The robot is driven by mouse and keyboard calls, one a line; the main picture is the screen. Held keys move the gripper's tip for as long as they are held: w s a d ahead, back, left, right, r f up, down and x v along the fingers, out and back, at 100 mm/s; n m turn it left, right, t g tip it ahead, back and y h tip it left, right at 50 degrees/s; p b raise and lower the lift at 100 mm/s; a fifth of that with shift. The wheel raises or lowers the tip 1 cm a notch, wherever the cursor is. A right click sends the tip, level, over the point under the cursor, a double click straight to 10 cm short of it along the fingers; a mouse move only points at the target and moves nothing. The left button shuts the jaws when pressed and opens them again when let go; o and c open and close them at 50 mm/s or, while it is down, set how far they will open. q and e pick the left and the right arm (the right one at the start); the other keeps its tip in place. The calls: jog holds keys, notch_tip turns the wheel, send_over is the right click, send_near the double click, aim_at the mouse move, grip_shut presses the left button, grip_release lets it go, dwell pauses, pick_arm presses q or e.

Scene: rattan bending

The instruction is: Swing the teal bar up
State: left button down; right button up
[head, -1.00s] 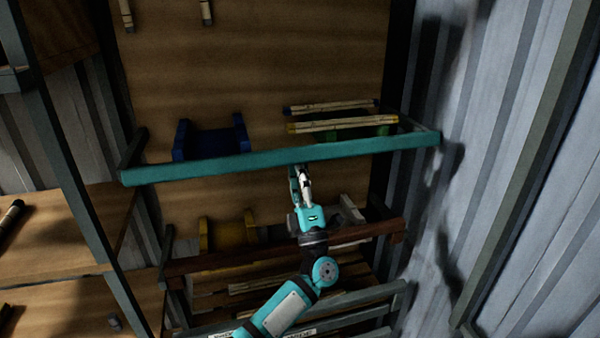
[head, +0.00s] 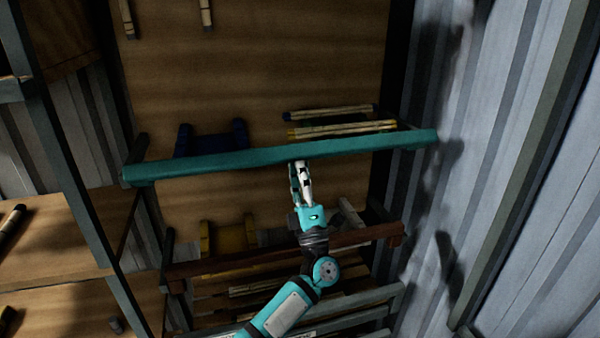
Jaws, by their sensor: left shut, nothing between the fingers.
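The teal bar (head: 220,164) runs across the front of the upper rack level, nearly level, with its right end a little higher in the picture. Its ends meet dark side arms at left and right. My left gripper (head: 299,168) is shut and empty, pointing up, with its fingertips at the lower edge of the bar near its middle. I cannot tell whether they touch it. My right gripper is not in view.
Behind the bar are a blue holder (head: 238,134) and rattan sticks (head: 345,130). Below are a brown bar (head: 350,238) and a yellow holder (head: 230,238). A corrugated metal wall (head: 500,190) stands close at right.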

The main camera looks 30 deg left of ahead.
aim_at(299, 154)
pick_arm(q)
jog(key=shift+w+a+r+p, duration=0.15)
jog(key=shift+r+p, duration=0.45)
jog(key=shift+r, duration=0.35)
jog(key=shift+w+a+r, duration=0.1)
jog(key=shift+a+r, duration=0.05)
jog(key=shift+r, duration=0.4)
jog(key=shift+w+a+r+p, duration=0.15)
jog(key=shift+r+p, duration=0.15)
jog(key=shift+p, duration=0.1)
